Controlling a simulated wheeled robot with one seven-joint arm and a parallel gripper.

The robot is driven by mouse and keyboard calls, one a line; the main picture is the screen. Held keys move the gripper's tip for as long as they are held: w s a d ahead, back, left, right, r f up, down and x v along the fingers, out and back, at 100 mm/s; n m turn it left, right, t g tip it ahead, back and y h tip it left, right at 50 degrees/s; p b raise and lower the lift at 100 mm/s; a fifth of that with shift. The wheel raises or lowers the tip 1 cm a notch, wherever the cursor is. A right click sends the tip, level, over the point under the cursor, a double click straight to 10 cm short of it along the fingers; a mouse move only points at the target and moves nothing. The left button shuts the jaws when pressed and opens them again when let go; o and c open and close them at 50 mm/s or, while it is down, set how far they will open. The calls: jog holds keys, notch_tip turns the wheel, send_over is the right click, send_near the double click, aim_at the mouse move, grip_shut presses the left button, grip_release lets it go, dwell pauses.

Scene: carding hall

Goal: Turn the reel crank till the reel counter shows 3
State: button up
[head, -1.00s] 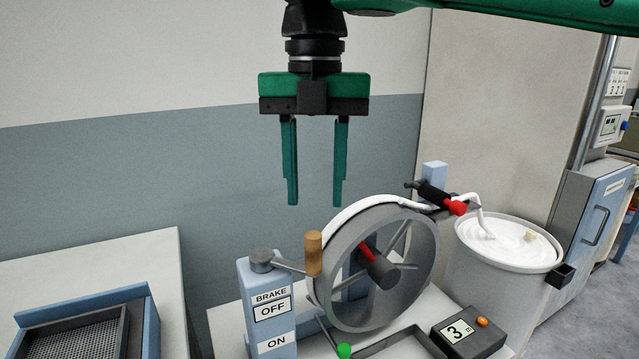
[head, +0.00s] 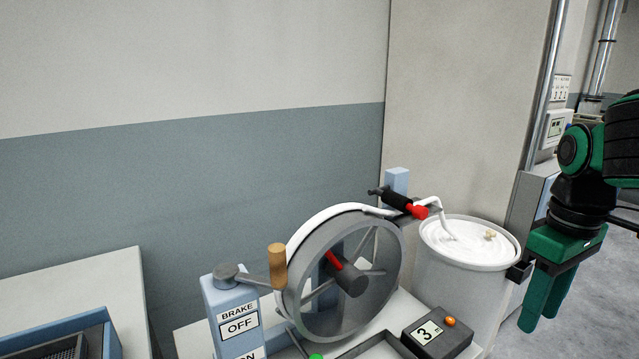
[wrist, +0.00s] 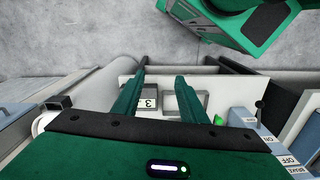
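The grey reel (head: 342,275) stands upright on the white bench with a white sliver band over its rim. The reel crank has a wooden handle (head: 278,266) on a grey arm, at the reel's left by the brake post. The reel counter (head: 428,333) is a dark box at the bench's front right and shows 3; it also shows in the wrist view (wrist: 149,102). My gripper (head: 538,322) is at the far right in the head view, beside the white can and clear of the crank. Its two green fingers are apart with nothing between them.
A pale blue brake post (head: 238,322) reads BRAKE OFF. A white can (head: 465,275) of coiled sliver stands right of the reel. A red-tipped guide (head: 416,211) sits above. A blue-edged tray (head: 80,330) lies at lower left. Open floor shows at right.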

jog(key=s+d+f+m, duration=0.5)
jog(key=s+f+m, duration=0.2)
jog(key=s+m, duration=0.4)
jog(key=shift+d+f, duration=0.4)
jog(key=shift+w, duration=0.15)
jog(key=shift+w+f, duration=0.2)
jog(key=shift+w, duration=0.3)
dwell(0.5)
